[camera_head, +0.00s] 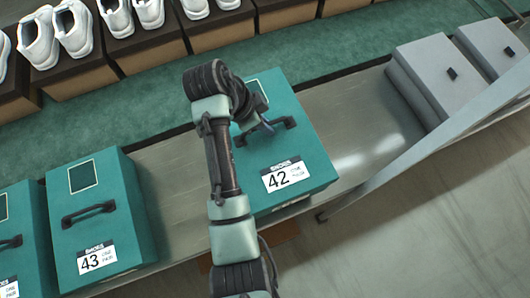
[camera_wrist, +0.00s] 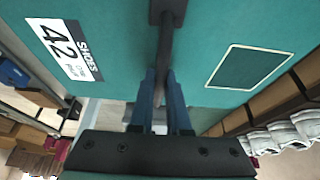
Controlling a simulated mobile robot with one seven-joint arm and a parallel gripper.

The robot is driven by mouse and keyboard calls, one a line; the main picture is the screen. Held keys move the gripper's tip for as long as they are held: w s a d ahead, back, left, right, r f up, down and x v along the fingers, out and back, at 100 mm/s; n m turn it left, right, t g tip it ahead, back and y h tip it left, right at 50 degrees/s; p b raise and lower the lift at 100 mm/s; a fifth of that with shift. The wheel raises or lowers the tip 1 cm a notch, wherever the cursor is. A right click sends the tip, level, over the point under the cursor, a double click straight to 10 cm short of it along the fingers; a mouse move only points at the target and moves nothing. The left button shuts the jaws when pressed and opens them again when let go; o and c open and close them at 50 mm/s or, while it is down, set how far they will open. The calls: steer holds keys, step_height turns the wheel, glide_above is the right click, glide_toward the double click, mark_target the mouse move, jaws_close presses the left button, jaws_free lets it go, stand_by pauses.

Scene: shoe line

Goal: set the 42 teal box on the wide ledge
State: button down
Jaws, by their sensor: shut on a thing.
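The teal box labelled 42 (camera_head: 290,150) is on or just above the grey metal ledge (camera_head: 375,115) in the head view; I cannot tell whether its base touches. Its black handle faces me and its label reads upright, slightly tilted. In the wrist view the jaws (camera_wrist: 162,95) are shut on the black handle (camera_wrist: 166,50), with the teal box (camera_wrist: 120,40) filling the upper part of the picture.
A teal box labelled 43 (camera_head: 100,220) stands to the left, with another teal box (camera_head: 20,240) beside it. Grey boxes (camera_head: 445,75) stand at the right behind a slanting pale rail (camera_head: 440,140). White shoes (camera_head: 60,32) on brown boxes line the back. Bare ledge shows on both sides of box 42.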

steer(key=shift+w+f+p, duration=0.1)
steer(key=shift+f+p, duration=0.3)
steer(key=shift+f, duration=4.2)
steer(key=shift+f, duration=0.1)
steer(key=c, duration=0.9)
jaws_free()
steer(key=shift+f, duration=0.1)
